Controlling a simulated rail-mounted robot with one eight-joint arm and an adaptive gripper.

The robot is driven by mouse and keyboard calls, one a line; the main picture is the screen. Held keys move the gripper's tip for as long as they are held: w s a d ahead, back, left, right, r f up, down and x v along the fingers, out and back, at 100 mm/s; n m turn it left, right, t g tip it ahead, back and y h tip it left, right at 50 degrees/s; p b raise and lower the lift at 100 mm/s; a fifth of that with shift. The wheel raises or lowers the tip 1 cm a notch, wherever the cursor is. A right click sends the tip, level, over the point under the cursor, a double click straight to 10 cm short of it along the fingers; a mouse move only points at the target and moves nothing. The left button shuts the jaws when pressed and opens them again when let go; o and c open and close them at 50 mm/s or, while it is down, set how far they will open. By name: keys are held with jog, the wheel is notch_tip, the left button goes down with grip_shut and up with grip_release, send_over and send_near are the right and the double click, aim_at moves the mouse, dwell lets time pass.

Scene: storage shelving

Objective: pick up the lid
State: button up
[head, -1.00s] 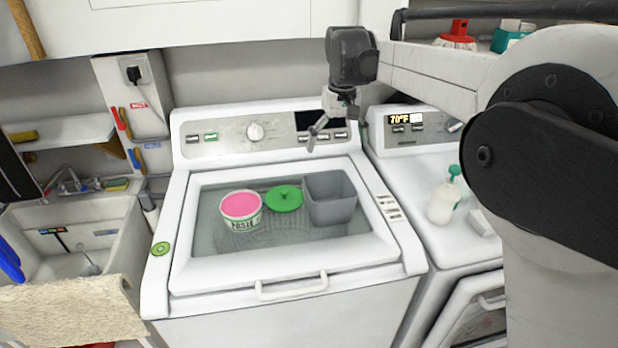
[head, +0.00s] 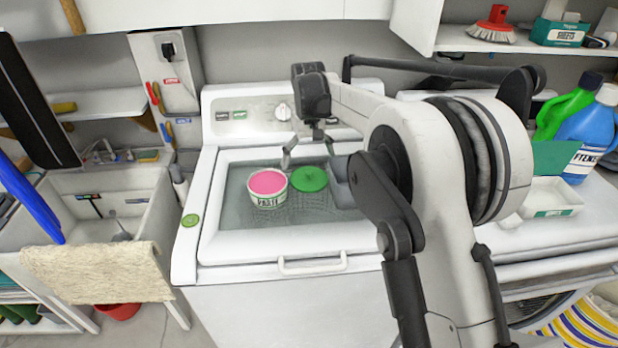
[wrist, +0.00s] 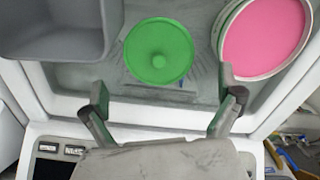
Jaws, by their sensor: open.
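The lid is a round green disc with a small centre knob; it lies flat on the washer's glass top in the head view (head: 311,180). The lid also shows in the wrist view (wrist: 158,50), just beyond my fingertips and roughly centred between them. My gripper (head: 308,150) is above the back part of the washer top in the head view. In the wrist view my gripper (wrist: 163,95) is open, its two fingers wide apart with nothing between them. The fingers appear apart from the lid.
A white tub with pink contents (head: 267,188) stands left of the lid in the head view. A grey bin (head: 341,183) stands close on its right, partly hidden by my arm. The washer's control panel (head: 250,113) rises behind. The glass in front of the lid is clear.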

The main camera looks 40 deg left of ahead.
aim_at(309, 172)
jog(key=f, duration=0.3)
jog(key=f+p, duration=0.1)
jog(key=f, duration=0.2)
jog(key=shift+w+a+f, duration=0.1)
jog(key=shift+w+f, duration=0.1)
jog(key=shift+f, duration=0.05)
jog(key=shift+s+d+r, duration=0.25)
jog(key=shift+d, duration=0.1)
jog(key=shift+w+a+f, duration=0.15)
jog(key=shift+a+f, duration=0.05)
jog(key=shift+a, duration=0.05)
jog(key=shift+c, duration=0.6)
jog(key=shift+d+r, duration=0.15)
jog(key=shift+r, duration=0.05)
jog(key=c, duration=0.9)
jog(key=shift+f, duration=0.1)
jog(key=shift+c, duration=0.2)
